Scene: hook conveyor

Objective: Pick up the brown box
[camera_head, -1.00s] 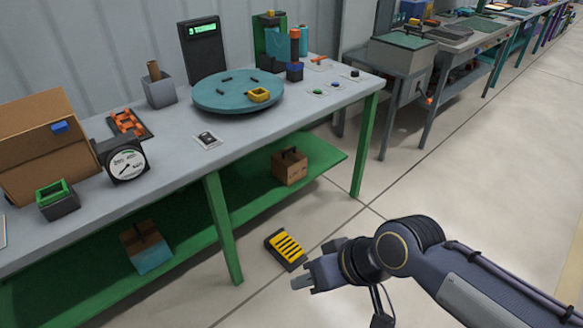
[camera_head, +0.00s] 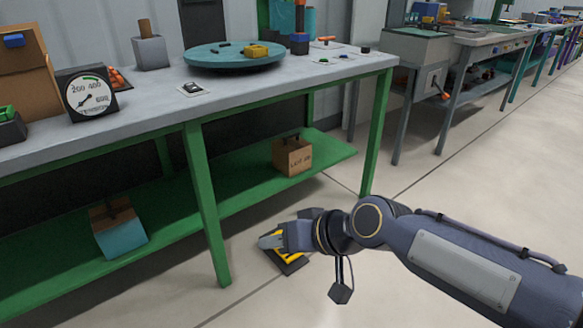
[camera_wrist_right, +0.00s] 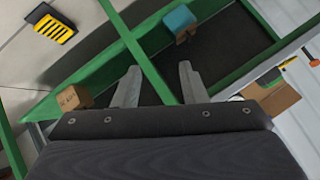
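The brown box (camera_head: 292,156) sits on the green lower shelf (camera_head: 240,187), toward its right end, with a dark handle on top and dark lettering on its front. It also shows in the right wrist view (camera_wrist_right: 72,97), left of the fingers. A second box, brown above and blue-green below (camera_head: 119,228), sits farther left on the shelf. My right gripper (camera_head: 268,241) is in front of the shelf, below and apart from the brown box. In the right wrist view its two fingers (camera_wrist_right: 158,88) are spread with nothing between them. My left gripper is not in view.
A green table leg (camera_head: 207,205) stands left of my right gripper, and another (camera_head: 377,135) stands right of the box. The grey tabletop (camera_head: 150,105) is above the shelf. A yellow and black object (camera_head: 292,262) lies on the floor, partly behind my gripper.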

